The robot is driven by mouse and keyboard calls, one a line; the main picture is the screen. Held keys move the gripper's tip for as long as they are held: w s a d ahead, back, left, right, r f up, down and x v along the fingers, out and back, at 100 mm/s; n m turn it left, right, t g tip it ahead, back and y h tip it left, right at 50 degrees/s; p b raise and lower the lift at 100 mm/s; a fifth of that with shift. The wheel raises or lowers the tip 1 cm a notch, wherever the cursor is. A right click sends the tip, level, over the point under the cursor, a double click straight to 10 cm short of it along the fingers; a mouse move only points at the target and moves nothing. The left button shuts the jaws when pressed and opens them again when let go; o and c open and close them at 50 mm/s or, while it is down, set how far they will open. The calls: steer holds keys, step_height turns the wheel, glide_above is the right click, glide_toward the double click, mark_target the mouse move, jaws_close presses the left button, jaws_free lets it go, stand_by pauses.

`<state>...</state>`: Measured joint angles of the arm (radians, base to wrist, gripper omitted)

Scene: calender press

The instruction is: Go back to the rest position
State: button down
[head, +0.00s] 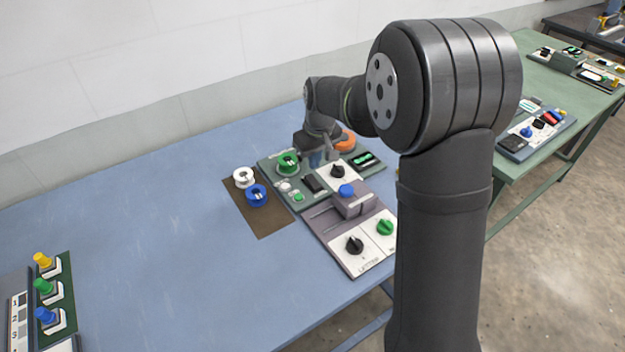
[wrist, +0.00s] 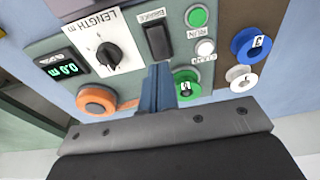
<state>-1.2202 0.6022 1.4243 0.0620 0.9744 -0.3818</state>
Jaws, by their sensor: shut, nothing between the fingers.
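My gripper (head: 316,159) is over the back part of the control panel (head: 272,166), between the green spool and the orange spool. In the wrist view its blue fingers (wrist: 158,76) are together with nothing between them. They point toward the black brake rocker (wrist: 158,40); I cannot tell whether they touch anything. The green spool (wrist: 187,84) sits right of the fingers in the wrist view, and the orange spool (wrist: 97,99) sits left. A display (wrist: 62,68) reads 0.0 m.
A white spool (head: 243,177) and a blue spool (head: 256,195) are on a brown mat (head: 265,221) beside the panel. The blue table (head: 170,230) is clear at left-centre.

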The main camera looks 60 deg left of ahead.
mark_target(313, 181)
steer(key=shift+r, duration=0.8)
step_height(313, 181, down, 7)
steer(key=shift+f, duration=0.1)
steer(key=shift+r, duration=0.2)
steer(key=w+r, duration=0.2)
steer(key=r, duration=0.2)
steer(key=w+a+r+g, duration=0.1)
steer(key=w+r, duration=0.1)
steer(key=r, duration=0.3)
steer(key=shift+w+m+g+y, duration=0.25)
steer(key=shift+m+g+y, duration=0.05)
steer(key=shift+m+y, duration=0.1)
stand_by(0.8)
